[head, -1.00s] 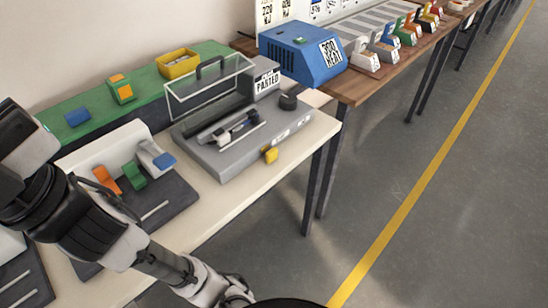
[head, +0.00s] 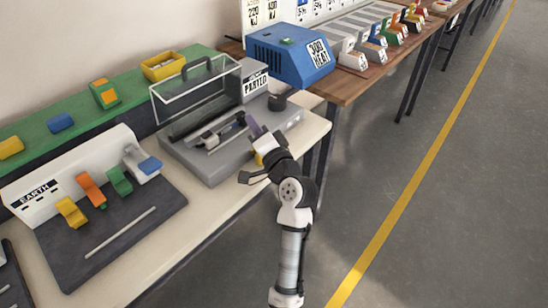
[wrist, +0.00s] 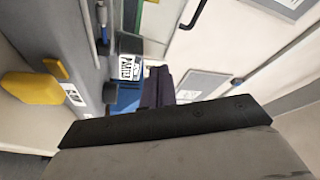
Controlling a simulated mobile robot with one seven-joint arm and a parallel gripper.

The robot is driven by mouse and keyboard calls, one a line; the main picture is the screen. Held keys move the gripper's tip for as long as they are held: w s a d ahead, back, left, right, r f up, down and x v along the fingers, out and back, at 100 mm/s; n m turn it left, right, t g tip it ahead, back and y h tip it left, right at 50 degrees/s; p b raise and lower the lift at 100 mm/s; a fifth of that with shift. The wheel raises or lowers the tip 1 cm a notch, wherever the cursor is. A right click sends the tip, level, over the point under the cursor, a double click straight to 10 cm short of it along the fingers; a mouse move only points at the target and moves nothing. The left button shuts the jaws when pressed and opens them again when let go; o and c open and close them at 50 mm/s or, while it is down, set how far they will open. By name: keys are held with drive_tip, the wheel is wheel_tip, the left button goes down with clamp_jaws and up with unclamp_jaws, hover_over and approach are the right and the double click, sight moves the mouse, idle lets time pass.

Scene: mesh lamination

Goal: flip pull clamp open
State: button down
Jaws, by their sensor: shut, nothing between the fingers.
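The pull clamp (head: 211,139) appears to be the small light-and-dark fitting with a thin rod on top of the grey machine base (head: 200,172). In the wrist view a metal rod with a blue part (wrist: 101,22) shows on the grey base at the upper left. My gripper (head: 252,127) is over the front right of the base, close to the clamp's right end, and hides part of it. Its dark fingers (wrist: 158,88) are together and hold nothing. I cannot tell whether they touch the clamp. The yellow piece (wrist: 32,88) on the base's front is partly hidden in the head view.
A clear cover (head: 190,97) with a dark handle stands behind the clamp. A black knob (head: 278,101) and a box labelled PASTED (head: 254,84) are at the right. A blue heater (head: 290,58) stands beyond. A panel with coloured levers (head: 82,180) is at the left.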

drive_tip(key=s+d+f+m+g, duration=0.1)
drive_tip(key=d+f+m, duration=0.1)
drive_tip(key=d+f, duration=0.4)
drive_tip(key=s+d+f+m+h, duration=0.1)
drive_tip(key=s+d+f+m, duration=0.1)
drive_tip(key=d+f, duration=0.4)
drive_tip(key=shift+d+m+g, duration=0.4)
drive_tip(key=shift+m, duration=0.2)
drive_tip(key=shift+s, duration=0.1)
drive_tip(key=p+x, duration=0.1)
drive_tip(key=x, duration=0.4)
drive_tip(key=p+x, duration=0.1)
drive_tip(key=x, duration=0.3)
drive_tip(key=shift+w+a+r, duration=0.25)
drive_tip(key=shift+w, duration=0.1)
drive_tip(key=shift+s+a+f+p, duration=0.1)
drive_tip(key=shift+s+a+p, duration=0.75)
drive_tip(key=shift+s+a, duration=0.2)
drive_tip(key=shift+s+a+f, duration=0.1)
drive_tip(key=shift+s+a, duration=0.15)
drive_tip(key=shift+s, duration=0.2)
